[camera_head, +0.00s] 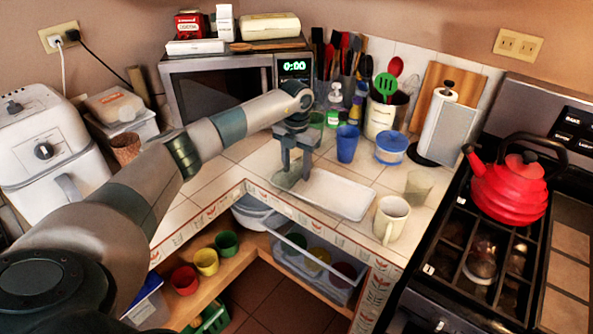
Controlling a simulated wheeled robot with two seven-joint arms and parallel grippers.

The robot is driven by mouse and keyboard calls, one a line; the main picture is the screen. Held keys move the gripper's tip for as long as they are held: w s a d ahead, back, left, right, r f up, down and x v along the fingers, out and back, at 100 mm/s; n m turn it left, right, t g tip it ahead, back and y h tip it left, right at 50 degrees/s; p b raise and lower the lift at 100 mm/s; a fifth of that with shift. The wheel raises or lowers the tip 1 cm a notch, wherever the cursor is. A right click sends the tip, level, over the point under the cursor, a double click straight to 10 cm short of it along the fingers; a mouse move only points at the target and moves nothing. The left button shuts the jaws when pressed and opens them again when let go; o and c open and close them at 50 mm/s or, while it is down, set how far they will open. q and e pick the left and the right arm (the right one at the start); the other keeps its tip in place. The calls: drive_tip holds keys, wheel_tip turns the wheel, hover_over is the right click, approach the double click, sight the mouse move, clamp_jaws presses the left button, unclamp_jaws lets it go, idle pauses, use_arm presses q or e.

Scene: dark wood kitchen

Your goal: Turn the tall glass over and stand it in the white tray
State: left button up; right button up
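The white tray (340,196) lies flat on the tiled counter, near its front edge. My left gripper (294,168) points down over the tray's left end. A greyish-green, partly see-through shape (284,180) is at its fingertips; it may be the tall glass, but its outline is unclear and I cannot tell whether the fingers grip it. A see-through greyish glass (418,187) stands to the right of the tray, apart from it. The right part of the tray looks bare. My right gripper is not in view.
A cream mug (391,219) stands right of the tray near the counter edge. A red kettle (508,185) sits on the stove at right.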

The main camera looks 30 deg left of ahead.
sight(297, 162)
use_arm(q)
drive_tip(key=shift+c, duration=0.6)
drive_tip(key=shift+r, duration=0.15)
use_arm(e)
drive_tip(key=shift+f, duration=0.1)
